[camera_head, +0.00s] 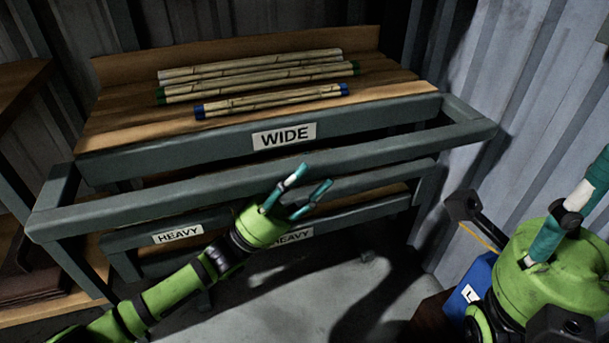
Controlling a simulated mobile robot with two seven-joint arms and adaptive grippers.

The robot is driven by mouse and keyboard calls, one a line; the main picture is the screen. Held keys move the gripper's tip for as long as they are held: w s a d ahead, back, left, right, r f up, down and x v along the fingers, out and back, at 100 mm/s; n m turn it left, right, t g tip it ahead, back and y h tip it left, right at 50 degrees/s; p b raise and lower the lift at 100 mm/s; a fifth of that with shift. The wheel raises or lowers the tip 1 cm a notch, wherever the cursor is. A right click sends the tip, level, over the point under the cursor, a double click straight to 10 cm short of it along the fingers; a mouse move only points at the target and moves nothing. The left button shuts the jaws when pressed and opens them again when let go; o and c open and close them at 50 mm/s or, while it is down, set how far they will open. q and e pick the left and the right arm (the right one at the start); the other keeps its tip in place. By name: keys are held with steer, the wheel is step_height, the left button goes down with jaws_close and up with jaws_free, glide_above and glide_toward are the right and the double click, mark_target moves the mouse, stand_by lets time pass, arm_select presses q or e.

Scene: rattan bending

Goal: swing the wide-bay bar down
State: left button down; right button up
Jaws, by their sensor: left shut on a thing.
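The wide-bay bar (400,150) is a long grey rail across the front of the rack. It stands out from the shelf labelled WIDE (284,135) on short side arms and shows a little below the shelf's front edge. One finger lies over the bar's face; the exact contact is hard to see. My right gripper (565,225) is near the camera at the right edge, away from the bar; its fingers are partly cut off.
Three rattan bundles (270,101) with coloured ends lie on the WIDE shelf. Lower shelves carry HEAVY labels (178,235). A blue box (470,290) stands at lower right. Corrugated metal walls close in behind and right. Grey floor (300,290) is clear below the rack.

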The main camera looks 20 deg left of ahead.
arm_select(q)
steer(key=c, duration=0.5)
jaws_free()
steer(key=shift+r, duration=0.1)
steer(key=shift+s+a+f, duration=0.15)
steer(key=shift+a+f, duration=0.1)
steer(key=shift+f, duration=0.2)
steer(key=v, duration=1.1)
